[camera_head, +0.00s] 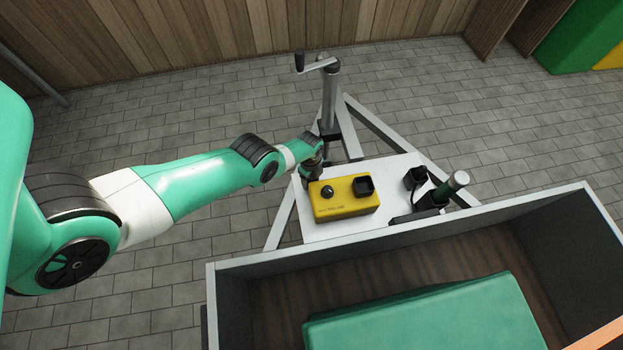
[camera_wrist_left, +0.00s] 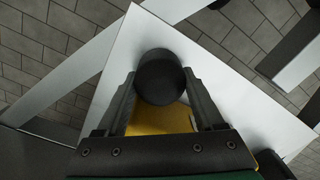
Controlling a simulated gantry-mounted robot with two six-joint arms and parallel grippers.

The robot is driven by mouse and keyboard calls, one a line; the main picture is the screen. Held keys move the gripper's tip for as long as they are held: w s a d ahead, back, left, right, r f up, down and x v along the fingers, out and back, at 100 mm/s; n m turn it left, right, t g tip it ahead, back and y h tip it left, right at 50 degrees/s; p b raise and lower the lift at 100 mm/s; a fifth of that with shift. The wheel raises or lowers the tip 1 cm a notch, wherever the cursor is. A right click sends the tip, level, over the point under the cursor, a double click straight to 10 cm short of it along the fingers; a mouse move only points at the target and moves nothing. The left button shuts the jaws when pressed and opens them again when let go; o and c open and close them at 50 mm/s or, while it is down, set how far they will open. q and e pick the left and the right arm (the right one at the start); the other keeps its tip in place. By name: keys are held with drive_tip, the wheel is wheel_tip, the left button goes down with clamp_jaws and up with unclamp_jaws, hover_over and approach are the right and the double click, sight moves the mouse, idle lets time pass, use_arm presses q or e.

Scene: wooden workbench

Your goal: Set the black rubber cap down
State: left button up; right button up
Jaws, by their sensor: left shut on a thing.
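My left gripper (camera_head: 311,172) is at the left rear corner of the white plate (camera_head: 315,230), beside the yellow box (camera_head: 345,206). In the left wrist view, my left gripper (camera_wrist_left: 160,88) is shut on the black rubber cap (camera_wrist_left: 160,77), a round dark piece held between the two fingertips. The cap is over the corner of the white plate (camera_wrist_left: 135,40); I cannot tell whether it touches the plate. The yellow box (camera_wrist_left: 160,120) shows between the fingers. In the head view I cannot make out the cap apart from the gripper. My right gripper is not in view.
The yellow box has a dark knob (camera_head: 327,191) and a black square fitting (camera_head: 364,187) on top. Black holders (camera_head: 415,178) and a green-handled tool (camera_head: 447,187) stand at the plate's right. A crank post (camera_head: 329,95) rises behind. A grey-walled trailer box (camera_head: 390,240) lies in front.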

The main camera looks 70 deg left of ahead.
use_arm(q)
drive_tip(key=shift+w+f, duration=0.1)
drive_tip(key=shift+f, duration=0.1)
drive_tip(key=o, duration=1.5)
drive_tip(key=shift+r, duration=0.1)
drive_tip(key=shift+r, duration=0.1)
drive_tip(key=r+p, duration=1.2)
drive_tip(key=p, duration=0.1)
drive_tip(key=shift+s+r, duration=0.1)
drive_tip(key=shift+s, duration=0.1)
